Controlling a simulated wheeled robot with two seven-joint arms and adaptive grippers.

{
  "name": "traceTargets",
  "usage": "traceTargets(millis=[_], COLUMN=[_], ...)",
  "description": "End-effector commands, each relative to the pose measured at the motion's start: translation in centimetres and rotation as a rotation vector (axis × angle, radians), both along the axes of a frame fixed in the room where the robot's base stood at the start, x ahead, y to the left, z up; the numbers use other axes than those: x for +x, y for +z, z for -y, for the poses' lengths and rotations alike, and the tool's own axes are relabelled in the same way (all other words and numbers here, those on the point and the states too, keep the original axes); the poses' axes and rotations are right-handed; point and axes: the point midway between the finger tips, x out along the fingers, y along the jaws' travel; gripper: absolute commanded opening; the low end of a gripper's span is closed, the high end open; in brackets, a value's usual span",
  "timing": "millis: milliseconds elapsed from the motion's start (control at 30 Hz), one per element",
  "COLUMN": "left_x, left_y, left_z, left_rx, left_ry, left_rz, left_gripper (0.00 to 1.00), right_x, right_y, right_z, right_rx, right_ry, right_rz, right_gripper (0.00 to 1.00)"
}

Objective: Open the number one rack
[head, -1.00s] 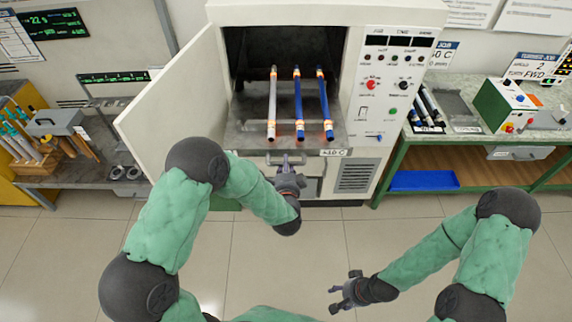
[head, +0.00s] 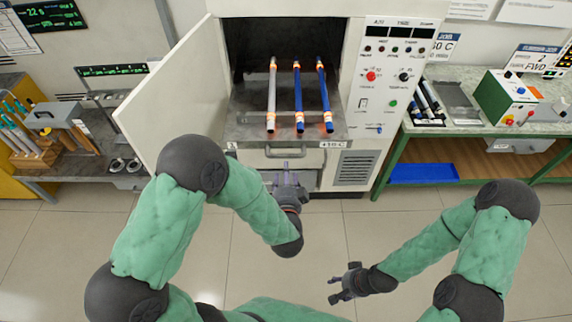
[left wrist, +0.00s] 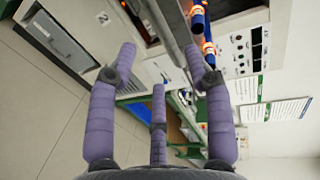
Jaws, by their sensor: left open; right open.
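The rack (head: 247,133) sticks out of the open furnace. Its front carries a grey bar handle (head: 268,153) and a "+10 C" label (head: 333,144); no number one is readable. My right gripper (head: 345,281) is open and empty over the floor.
The furnace door (head: 170,95) stands swung open to the left. A control panel (head: 389,85) is right of the opening. Benches stand at both sides, the right one (head: 490,130) with a blue bin (head: 422,173) below. The floor in front is clear.

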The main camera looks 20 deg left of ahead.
Motion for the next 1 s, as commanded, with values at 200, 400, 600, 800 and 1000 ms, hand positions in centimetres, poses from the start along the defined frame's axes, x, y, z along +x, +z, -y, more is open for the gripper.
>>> traceTargets(millis=[200, 400, 600, 800, 1000], left_x=[-2.5, -3.1, -3.1, -3.1, -2.9], left_y=[0.6, 0.6, 0.6, 0.6, -1.2], left_z=[0.8, 0.9, 0.9, 0.9, 0.9], left_rx=[0.000, 0.000, 0.000, 0.000, -0.063], left_ry=[-0.002, 0.000, 0.000, 0.000, -0.004], left_rz=[0.001, 0.000, 0.000, 0.000, -0.027], left_gripper=[0.51, 0.51, 0.51, 0.51, 0.51], right_x=[0.0, 0.0, 0.0, 0.0, 0.0], right_y=[0.0, 0.0, 0.0, 0.0, -0.7], right_z=[0.0, 0.0, 0.0, 0.0, 0.0], right_rx=[0.000, 0.000, 0.000, 0.000, 0.000], right_ry=[0.000, 0.000, 0.000, 0.000, 0.000], right_rz=[0.000, 0.000, 0.000, 0.000, 0.000], right_gripper=[0.51, 0.51, 0.51, 0.51, 0.51])
